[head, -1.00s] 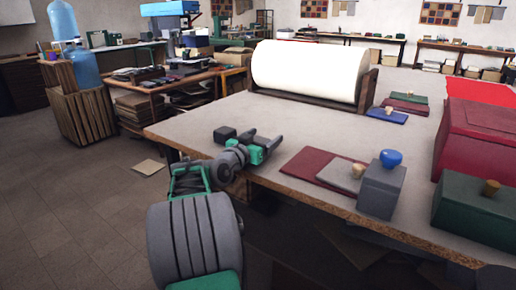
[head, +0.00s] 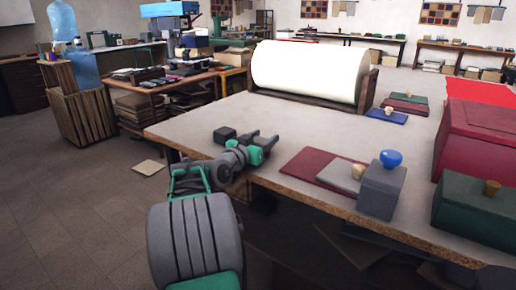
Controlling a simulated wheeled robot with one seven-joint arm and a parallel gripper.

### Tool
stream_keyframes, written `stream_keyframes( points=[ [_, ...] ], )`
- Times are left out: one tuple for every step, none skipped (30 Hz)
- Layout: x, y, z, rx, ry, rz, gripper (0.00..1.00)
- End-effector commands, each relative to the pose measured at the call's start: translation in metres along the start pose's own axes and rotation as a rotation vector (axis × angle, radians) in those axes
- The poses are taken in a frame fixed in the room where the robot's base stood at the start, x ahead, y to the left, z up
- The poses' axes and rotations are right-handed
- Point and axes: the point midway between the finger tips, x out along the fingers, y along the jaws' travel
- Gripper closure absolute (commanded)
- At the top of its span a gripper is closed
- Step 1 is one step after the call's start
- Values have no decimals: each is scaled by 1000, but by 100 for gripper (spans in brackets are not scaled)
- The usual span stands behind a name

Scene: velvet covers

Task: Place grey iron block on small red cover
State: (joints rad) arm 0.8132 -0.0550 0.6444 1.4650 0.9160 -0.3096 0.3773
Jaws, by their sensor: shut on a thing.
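My gripper (head: 254,138) is over the near left part of the table, its fingers pointing away from me. A small dark grey block (head: 225,135) is at its left side, and I take it as the grey iron block held in the jaws; the contact is hard to see. Another flat dark red cover (head: 403,106) lies farther back, right of the white roll. I cannot tell which is the small one.
A grey box (head: 382,195) with a blue knob and a green box (head: 478,213) with a wooden knob stand at the right front. A red box (head: 480,145) is behind. A large white roll (head: 308,72) stands at the back. The table's middle (head: 300,125) is clear.

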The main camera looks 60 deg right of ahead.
Motion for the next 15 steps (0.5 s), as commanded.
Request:
stream_keyframes(
  points=[
    [0,-1,0,1,0,-2,100],
    [0,-1,0,1,0,-2,100],
    [0,-1,0,1,0,-2,100],
    [0,-1,0,1,0,-2,100],
    [0,-1,0,1,0,-2,100],
    [0,-1,0,1,0,-2,100],
    [0,-1,0,1,0,-2,100],
    [0,-1,-4,5,6,-2,100],
    [0,-1,-4,5,6,-2,100],
    [0,-1,-4,5,6,-2,100],
    [0,-1,-4,5,6,-2,100],
    [0,0,-4,5,6,-1,100],
    [0,0,-4,5,6,-1,100],
    [0,0,-4,5,6,-1,100],
    [0,0,-5,5,6,0,100]
  ],
)
